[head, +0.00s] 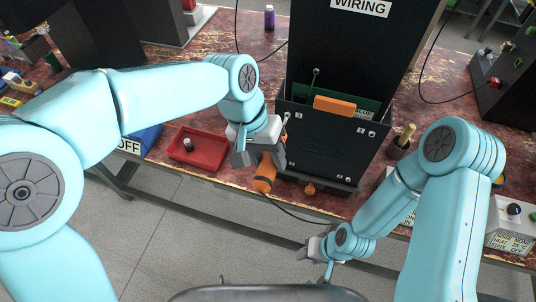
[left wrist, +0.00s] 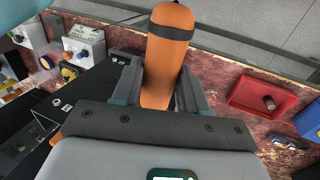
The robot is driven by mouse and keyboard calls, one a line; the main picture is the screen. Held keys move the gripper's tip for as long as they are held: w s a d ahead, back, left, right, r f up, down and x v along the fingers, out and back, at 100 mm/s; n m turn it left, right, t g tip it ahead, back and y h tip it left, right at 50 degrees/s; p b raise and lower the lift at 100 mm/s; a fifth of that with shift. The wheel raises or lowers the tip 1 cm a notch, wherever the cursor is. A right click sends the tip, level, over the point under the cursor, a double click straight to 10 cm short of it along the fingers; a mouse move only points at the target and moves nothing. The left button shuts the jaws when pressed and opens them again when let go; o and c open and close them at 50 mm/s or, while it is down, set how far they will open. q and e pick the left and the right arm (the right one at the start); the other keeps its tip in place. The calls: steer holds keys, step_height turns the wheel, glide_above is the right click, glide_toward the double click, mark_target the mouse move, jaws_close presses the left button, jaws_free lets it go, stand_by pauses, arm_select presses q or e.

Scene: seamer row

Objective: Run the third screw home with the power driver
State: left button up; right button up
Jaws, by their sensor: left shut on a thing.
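The orange power driver (head: 264,174) with a dark band is held in my left gripper (head: 264,154), in front of the left side of the black panel (head: 322,146). In the left wrist view the driver (left wrist: 167,55) stands between the two fingers of the left gripper (left wrist: 160,88). Its bit end is hidden, so I cannot tell whether it touches a screw. Light screw heads show on the panel's right side, one near its upper right (head: 361,130) and one at its lower right (head: 375,178). My right gripper (head: 309,252) is low, in front of the bench; its fingers are unclear.
A red tray (head: 222,160) holding a small dark knob-like part (head: 188,144) lies left of the panel. An orange block (head: 335,105) sits at the panel's top. A black cable trails below the driver. Grey boxes stand farther right.

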mark_target(259, 179)
arm_select(q)
steer(key=shift+w+d+r, duration=0.1)
steer(key=shift+w+d, duration=0.05)
steer(key=shift+w, duration=0.25)
stand_by(1.4)
steer(key=shift+s+a, duration=0.2)
steer(key=shift+s, duration=0.35)
steer(key=shift+s+a+b, duration=0.15)
steer(key=shift+s+b, duration=0.15)
steer(key=shift+s, duration=0.2)
steer(key=shift+s+a+b, duration=0.15)
steer(key=shift+s+b, duration=0.1)
steer(key=shift+s, duration=0.25)
steer(key=shift+s+a+b, duration=0.25)
steer(key=shift+s+b, duration=0.05)
steer(key=shift+s, duration=0.35)
steer(key=shift+s+a, duration=0.2)
steer(key=shift+s, duration=0.55)
steer(key=shift+w, duration=0.1)
